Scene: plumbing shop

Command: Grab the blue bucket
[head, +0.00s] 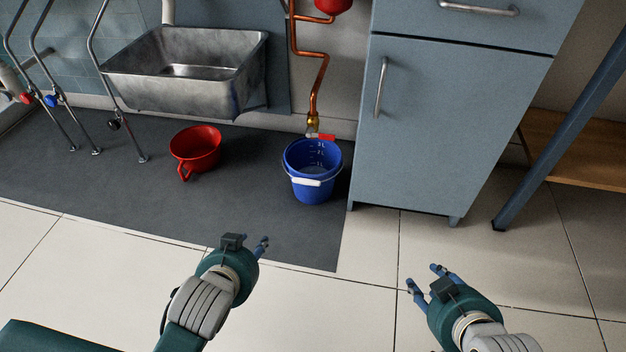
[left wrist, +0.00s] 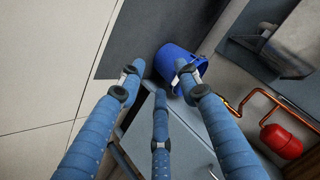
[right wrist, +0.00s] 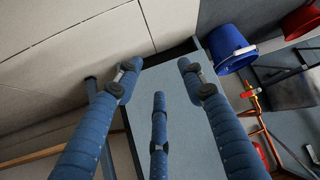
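The blue bucket (head: 312,172) stands upright on the dark mat beneath the copper pipe, left of the grey cabinet. It has a white handle grip on its front and white level marks inside. It also shows in the left wrist view (left wrist: 178,66), beyond the fingers, and in the right wrist view (right wrist: 229,48) at the upper right. My left gripper (head: 262,247) is open and empty, in front of the bucket and to its left. My right gripper (head: 423,277) is open and empty, in front of the cabinet, to the right of the bucket. Neither gripper touches the bucket.
A red bucket or pot (head: 196,148) stands on the mat (head: 90,170) to the left. A metal sink (head: 185,85) hangs behind it. The grey cabinet (head: 450,125) is close to the blue bucket's right side. A copper pipe (head: 318,90) ends above it. The floor in front is clear.

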